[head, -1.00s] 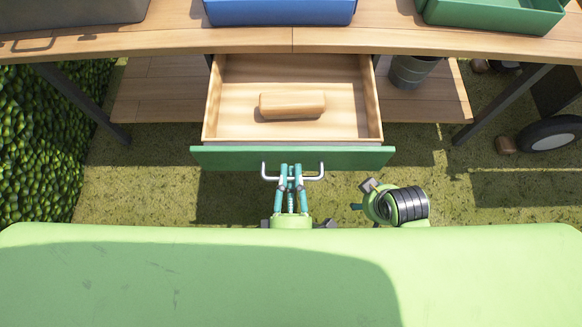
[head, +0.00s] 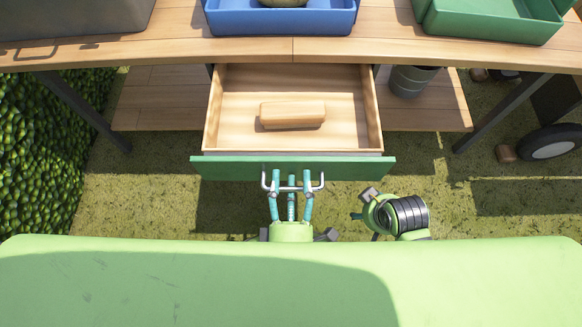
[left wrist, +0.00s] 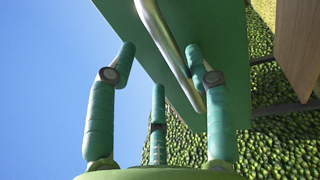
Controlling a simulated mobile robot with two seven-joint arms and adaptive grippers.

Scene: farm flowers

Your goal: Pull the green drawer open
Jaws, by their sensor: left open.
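The green drawer (head: 292,169) stands pulled out from under the wooden table, its inside showing. A light wooden block (head: 292,114) lies in it. A silver bar handle (head: 318,187) is on its green front. My left gripper (head: 291,175) is open at the handle, its teal fingers spread and not closed on the bar. In the left wrist view the open fingers (left wrist: 160,58) are around the handle bar (left wrist: 165,45), below the green front panel (left wrist: 222,50). My right gripper (head: 366,205) shows only partly, to the right; its fingers are mostly hidden.
A blue tray (head: 280,23) with a rounded thing in it, a green tray (head: 490,28) and a grey container (head: 75,20) stand on the table (head: 400,52). A dark bucket (head: 412,80) is on the lower shelf. A leafy hedge (head: 40,150) is at left.

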